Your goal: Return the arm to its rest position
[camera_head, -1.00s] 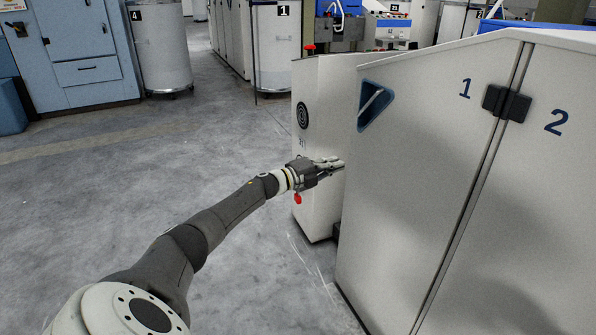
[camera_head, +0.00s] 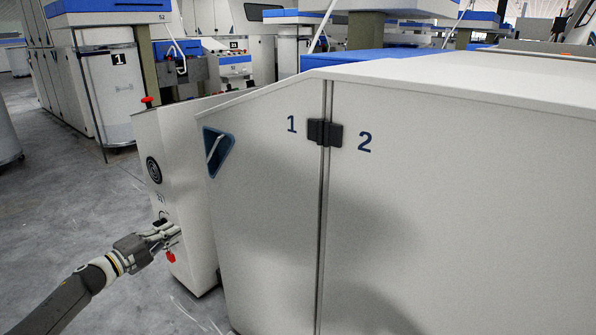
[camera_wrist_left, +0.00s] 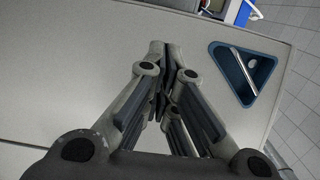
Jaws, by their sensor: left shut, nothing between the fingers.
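My left arm comes in at the lower left of the head view. My right gripper is not in view.
Large white doors marked 1 (camera_head: 265,200) and 2 (camera_head: 450,200) fill the right, joined by a black latch (camera_head: 325,133). A red button (camera_head: 148,101) tops the cabinet end. A white can (camera_head: 112,90) stands behind. Grey floor (camera_head: 60,210) is open at left.

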